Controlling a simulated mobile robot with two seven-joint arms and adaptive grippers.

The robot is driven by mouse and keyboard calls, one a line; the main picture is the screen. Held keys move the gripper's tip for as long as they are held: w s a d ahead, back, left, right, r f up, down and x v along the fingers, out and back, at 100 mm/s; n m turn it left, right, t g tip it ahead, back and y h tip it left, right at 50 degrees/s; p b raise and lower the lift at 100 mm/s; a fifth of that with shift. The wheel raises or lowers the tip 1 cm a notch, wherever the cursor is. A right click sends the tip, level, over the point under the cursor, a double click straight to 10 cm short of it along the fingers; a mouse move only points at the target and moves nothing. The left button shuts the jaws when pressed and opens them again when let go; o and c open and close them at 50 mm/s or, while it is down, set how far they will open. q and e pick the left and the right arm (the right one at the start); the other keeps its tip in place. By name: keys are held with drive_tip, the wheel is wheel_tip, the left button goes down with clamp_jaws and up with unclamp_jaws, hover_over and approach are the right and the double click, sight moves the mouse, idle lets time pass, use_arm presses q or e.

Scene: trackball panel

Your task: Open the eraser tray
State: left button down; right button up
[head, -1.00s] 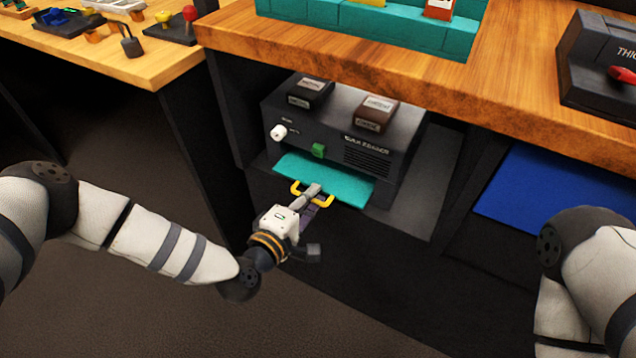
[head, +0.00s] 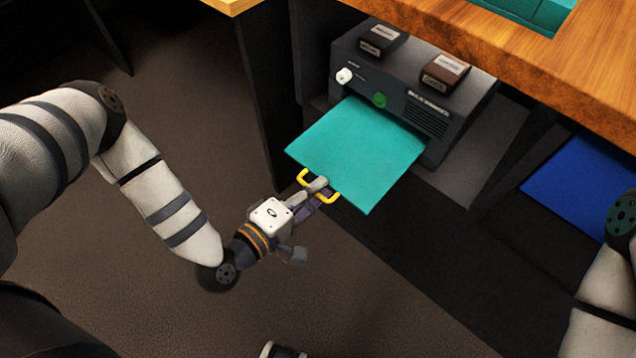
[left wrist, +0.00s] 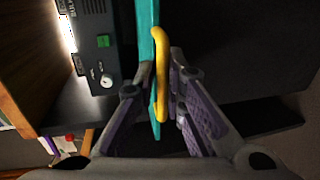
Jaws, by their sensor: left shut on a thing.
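The eraser tray (head: 360,150) is a flat teal panel that sticks far out from the front of the dark grey eraser unit (head: 425,85). A yellow handle (head: 331,197) is fixed at its front edge. My left gripper (head: 318,188) is shut on this handle. In the left wrist view the yellow handle (left wrist: 161,75) lies between the fingers (left wrist: 160,90), with the tray (left wrist: 155,128) seen edge-on behind it. My right arm shows at the right edge of the head view, but its gripper is out of view.
The unit bears a white knob (head: 344,75), a green button (head: 379,99) and two dark blocks on top. A wooden tabletop (head: 500,55) overhangs it. A blue panel (head: 585,180) lies to the right. The floor in front of the tray is clear.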

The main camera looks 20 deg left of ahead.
use_arm(q)
drive_tip(key=shift+s+f, duration=0.25)
drive_tip(key=shift+f, duration=0.1)
drive_tip(key=c, duration=1.7)
unclamp_jaws()
drive_tip(key=shift+w+r, duration=0.1)
drive_tip(key=shift+w, duration=0.05)
drive_tip(key=v, duration=1.2)
